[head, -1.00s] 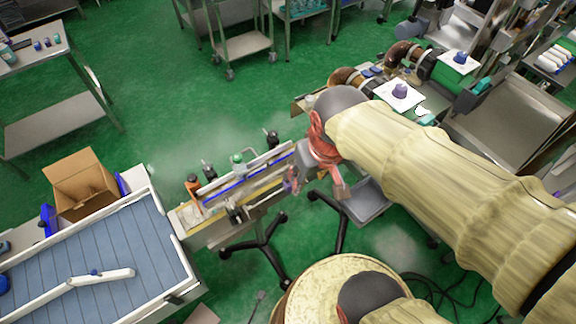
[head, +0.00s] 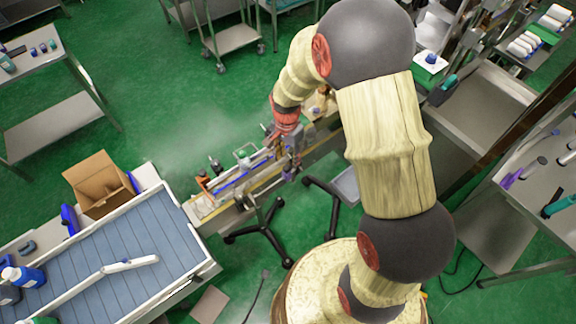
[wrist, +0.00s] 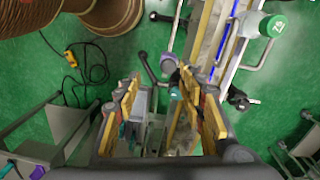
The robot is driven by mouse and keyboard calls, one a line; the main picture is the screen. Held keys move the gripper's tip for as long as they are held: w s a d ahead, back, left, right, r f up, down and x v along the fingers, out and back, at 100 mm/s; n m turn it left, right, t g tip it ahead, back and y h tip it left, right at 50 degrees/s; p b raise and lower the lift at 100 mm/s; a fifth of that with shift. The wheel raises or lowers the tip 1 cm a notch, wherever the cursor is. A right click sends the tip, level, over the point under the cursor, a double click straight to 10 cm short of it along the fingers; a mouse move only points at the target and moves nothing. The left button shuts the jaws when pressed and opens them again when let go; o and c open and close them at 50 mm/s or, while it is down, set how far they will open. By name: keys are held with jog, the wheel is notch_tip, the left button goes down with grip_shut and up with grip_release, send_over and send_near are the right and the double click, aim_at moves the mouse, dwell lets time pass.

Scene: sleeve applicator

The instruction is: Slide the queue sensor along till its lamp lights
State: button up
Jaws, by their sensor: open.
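A narrow conveyor (head: 218,207) with a blue-edged guide rail stands in the middle of the head view. Small fittings with dark knobs (head: 215,165) and an orange part (head: 203,183) sit along it. I cannot tell which fitting is the queue sensor, and no lit lamp is discernible. My gripper (head: 283,140) is over the conveyor's right part. In the wrist view its fingers are open (wrist: 163,108), with nothing clearly held between them. A purple-grey fitting (wrist: 168,62) with a teal part (wrist: 175,92) shows beyond the fingertips, beside the conveyor (wrist: 209,35).
A green-capped bottle (wrist: 272,26) stands by the rail. A black knob (wrist: 238,98) juts out to the right. A blue slatted table (head: 105,258) and an open cardboard box (head: 98,185) are at left. Stand legs (head: 265,235) spread below the conveyor. Green floor is clear behind it.

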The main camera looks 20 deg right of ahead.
aim_at(286, 167)
jog(key=shift+w+r+m, duration=0.15)
jog(key=shift+w+m, duration=0.3)
jog(key=shift+m, duration=0.25)
jog(key=shift+w+m+t, duration=0.2)
jog(key=shift+m+t, duration=0.1)
jog(key=shift+m, duration=0.3)
jog(key=shift+f+p, duration=0.3)
jog(key=shift+f, duration=3.6)
jog(key=c, duration=0.3)
jog(key=c, duration=0.7)
grip_shut()
